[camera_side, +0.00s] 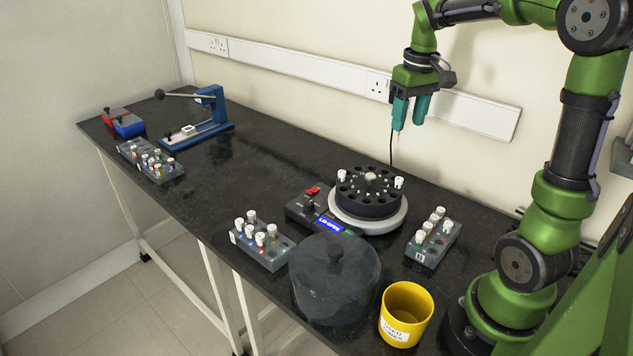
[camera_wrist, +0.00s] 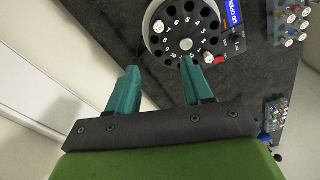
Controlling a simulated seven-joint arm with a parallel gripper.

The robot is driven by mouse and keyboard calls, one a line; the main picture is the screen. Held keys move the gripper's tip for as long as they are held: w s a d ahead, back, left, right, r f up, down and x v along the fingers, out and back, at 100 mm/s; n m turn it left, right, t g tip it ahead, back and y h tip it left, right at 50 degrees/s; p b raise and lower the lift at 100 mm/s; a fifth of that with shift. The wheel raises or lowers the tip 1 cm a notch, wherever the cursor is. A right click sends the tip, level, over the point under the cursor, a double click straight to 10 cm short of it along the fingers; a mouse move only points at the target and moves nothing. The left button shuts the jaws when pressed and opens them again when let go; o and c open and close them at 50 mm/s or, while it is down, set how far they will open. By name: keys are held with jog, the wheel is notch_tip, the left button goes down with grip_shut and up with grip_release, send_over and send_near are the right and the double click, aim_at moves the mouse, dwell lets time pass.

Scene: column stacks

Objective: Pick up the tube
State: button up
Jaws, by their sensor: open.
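My gripper (camera_side: 409,123) is open and empty, high above the centrifuge, with its two teal fingers pointing down and apart. The round black rotor (camera_side: 368,203) has numbered slots. One white-capped tube (camera_side: 342,175) stands at its left rim and another white-capped tube (camera_side: 399,182) at its right rim. Which tube the task means cannot be told.
Racks of capped tubes stand left (camera_side: 262,246) and right (camera_side: 433,240) of the centrifuge, with another rack (camera_side: 151,161) farther back. A dark lid (camera_side: 335,285) and a yellow bin (camera_side: 406,314) stand in front. A blue press (camera_side: 207,118) is at the back. The bench between is clear.

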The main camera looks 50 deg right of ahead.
jog(key=d+r+n, duration=0.1)
send_over(399, 179)
jog(key=shift+n+g, duration=0.4)
jog(key=f, duration=1.1)
jog(key=shift+s+d, duration=0.1)
jog(key=shift+d, duration=0.25)
jog(key=shift+a+f, duration=0.15)
jog(key=shift+f, duration=1.2)
jog(key=shift+a+f, duration=0.15)
jog(key=shift+f, duration=1.15)
grip_shut()
